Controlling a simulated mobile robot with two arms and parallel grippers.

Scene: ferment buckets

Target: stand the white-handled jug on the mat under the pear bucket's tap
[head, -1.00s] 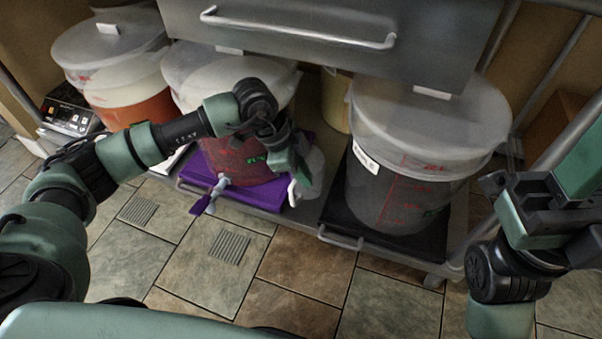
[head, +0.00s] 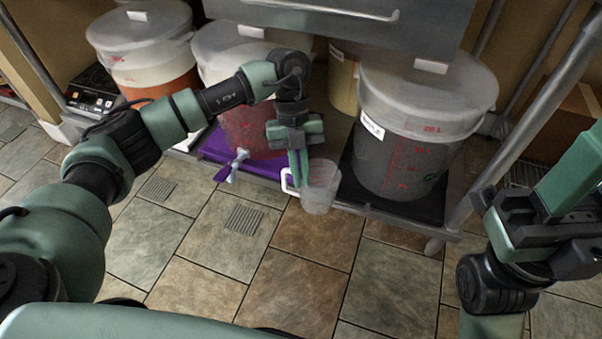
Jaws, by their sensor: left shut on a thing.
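The clear jug with the white handle (head: 320,200) is in the head view at the front edge of the low shelf, between the purple mat and the black mat. My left gripper (head: 299,180) is shut on it near the handle side, pointing down. The jug looks upright; I cannot tell whether it touches anything below. The bucket with red contents (head: 243,128) stands on the purple mat (head: 215,150), with a pale tap (head: 236,166) at its front. I cannot read which bucket is pear. My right gripper (head: 530,225) is at the right edge; its fingertips are unclear.
A dark-filled bucket (head: 405,155) stands on a black mat (head: 350,190) to the right. An orange-filled bucket (head: 155,80) is at the back left, and a yellowish one (head: 343,85) behind. A steel drawer (head: 330,30) overhangs the shelf. The tiled floor in front is clear.

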